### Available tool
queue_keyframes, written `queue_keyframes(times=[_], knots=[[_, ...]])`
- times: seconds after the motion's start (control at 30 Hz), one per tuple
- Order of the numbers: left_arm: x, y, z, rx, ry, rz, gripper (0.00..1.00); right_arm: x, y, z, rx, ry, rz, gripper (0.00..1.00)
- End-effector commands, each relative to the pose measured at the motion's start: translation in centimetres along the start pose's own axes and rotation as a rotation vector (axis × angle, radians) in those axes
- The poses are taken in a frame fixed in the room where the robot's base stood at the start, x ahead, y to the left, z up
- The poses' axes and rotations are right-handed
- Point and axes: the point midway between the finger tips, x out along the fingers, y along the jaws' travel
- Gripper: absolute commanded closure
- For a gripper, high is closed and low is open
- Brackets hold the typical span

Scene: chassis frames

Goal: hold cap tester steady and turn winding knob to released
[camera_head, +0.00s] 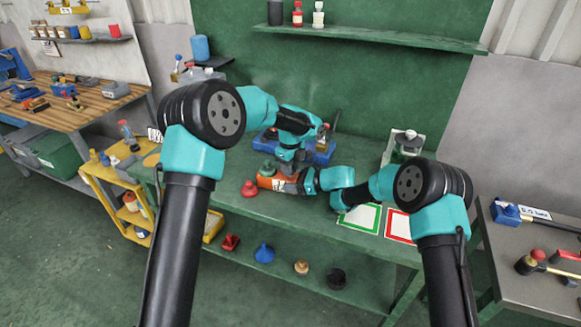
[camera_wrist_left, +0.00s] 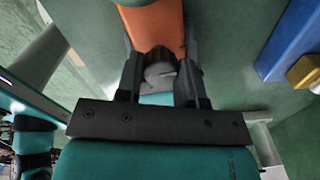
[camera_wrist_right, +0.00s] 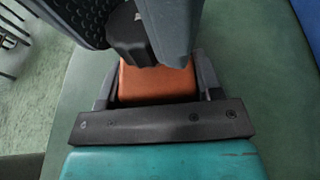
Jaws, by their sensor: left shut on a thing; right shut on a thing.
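The cap tester, an orange block-like body (camera_head: 280,184), lies on the green bench (camera_head: 235,212) near its middle. My left gripper (camera_head: 290,167) reaches down onto it from above. In the left wrist view its fingers are shut around the dark winding knob (camera_wrist_left: 160,68), with the tester's orange body (camera_wrist_left: 158,25) just beyond. My right gripper (camera_head: 302,184) comes in from the right and is shut on the orange body, which shows between its fingers in the right wrist view (camera_wrist_right: 158,84). The dark knob (camera_wrist_right: 130,35) also shows there, partly hidden by my left gripper. Its setting cannot be read.
A blue tray (camera_head: 321,157) stands behind the tester. A red piece (camera_head: 249,189) lies to its left. Green-framed (camera_head: 344,218) and red-framed (camera_head: 388,229) mats lie at the right. A lantern-like item (camera_head: 407,143) stands at the back right. The front left of the bench is clear.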

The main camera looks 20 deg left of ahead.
Motion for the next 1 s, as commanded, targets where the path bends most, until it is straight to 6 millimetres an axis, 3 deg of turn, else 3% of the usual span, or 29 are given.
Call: queue_keyframes(times=[0.33, 0.6, 0.63, 0.9, 1.0], knots=[[-0.02, 0.01, 0.01, -0.129, 0.000, 0.000, 0.89, -0.02, -0.02, -0.01, 0.000, 0.000, -0.001, 0.54], [-0.02, 0.01, 0.01, -0.137, 0.000, 0.000, 0.89, -0.02, -0.02, -0.02, 0.000, 0.000, -0.001, 0.54], [-0.03, 0.01, 0.01, -0.137, 0.000, 0.000, 0.63, -0.02, -0.02, -0.02, 0.000, 0.000, -0.001, 0.54], [-0.01, 0.01, 0.01, -0.136, 0.000, 0.000, 0.39, -0.02, -0.02, -0.01, 0.000, 0.000, -0.001, 0.54], [-0.01, 0.01, 0.00, -0.136, 0.000, 0.000, 0.39, -0.02, -0.02, -0.02, 0.000, 0.000, -0.001, 0.54]])
